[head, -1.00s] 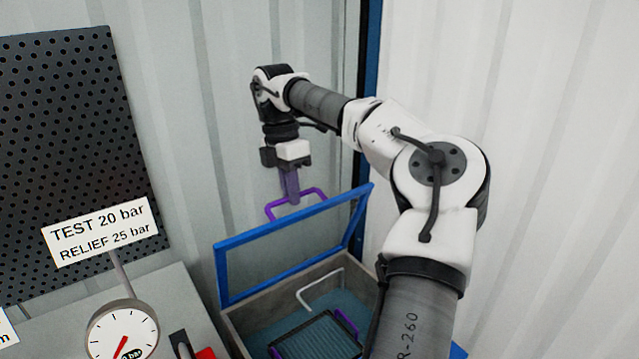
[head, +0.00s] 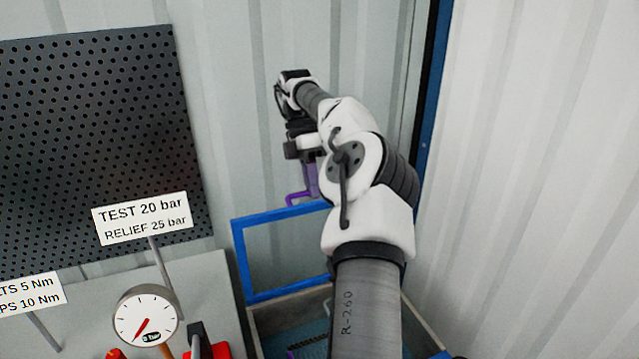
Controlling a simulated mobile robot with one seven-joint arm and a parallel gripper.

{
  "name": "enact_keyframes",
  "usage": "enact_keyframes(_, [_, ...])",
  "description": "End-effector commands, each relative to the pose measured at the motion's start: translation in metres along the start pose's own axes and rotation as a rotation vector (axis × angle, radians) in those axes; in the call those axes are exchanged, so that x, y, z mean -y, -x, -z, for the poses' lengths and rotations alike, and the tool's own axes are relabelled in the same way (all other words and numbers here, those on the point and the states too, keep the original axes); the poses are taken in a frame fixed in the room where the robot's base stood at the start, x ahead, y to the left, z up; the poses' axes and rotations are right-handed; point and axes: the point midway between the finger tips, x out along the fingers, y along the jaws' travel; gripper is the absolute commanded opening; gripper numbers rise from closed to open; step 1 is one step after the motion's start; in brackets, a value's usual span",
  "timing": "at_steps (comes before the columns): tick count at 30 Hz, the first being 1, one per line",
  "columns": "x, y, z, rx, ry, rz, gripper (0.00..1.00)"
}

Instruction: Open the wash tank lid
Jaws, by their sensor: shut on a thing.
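The wash tank lid (head: 241,262) is a blue frame, standing raised and steeply tilted at the back of the tank. Its purple handle (head: 292,198) sticks up beyond the top bar. My gripper (head: 309,190) is above the top bar, pointing down, and is shut on this handle. My own arm hides the right part of the lid and part of the handle. The wash tank (head: 282,310) is below, with its grey rim and a little of the blue inside showing.
A pressure gauge (head: 146,318) and a sign (head: 142,217) stand on the grey bench at left. A black perforated board (head: 90,130) hangs behind them. Corrugated walls and a blue corner post (head: 432,120) close in the back and right.

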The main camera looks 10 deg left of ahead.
Motion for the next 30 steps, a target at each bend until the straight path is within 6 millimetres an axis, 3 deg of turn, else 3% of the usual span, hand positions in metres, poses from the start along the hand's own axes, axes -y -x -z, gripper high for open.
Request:
enact_keyframes(1, [-0.0045,-0.0082,0.0017,-0.003,0.006,0.011,0.0])
enact_keyframes(12, [-0.0047,-0.0086,0.0017,-0.002,0.006,0.013,0.0])
enact_keyframes(13, [-0.0048,-0.0086,0.0017,-0.002,0.006,0.013,0.15])
enact_keyframes(17, [-0.004,-0.007,0.0013,-0.002,0.004,0.011,0.32])
enact_keyframes(30, [-0.0017,-0.0033,0.0003,-0.002,0.001,0.007,0.32])
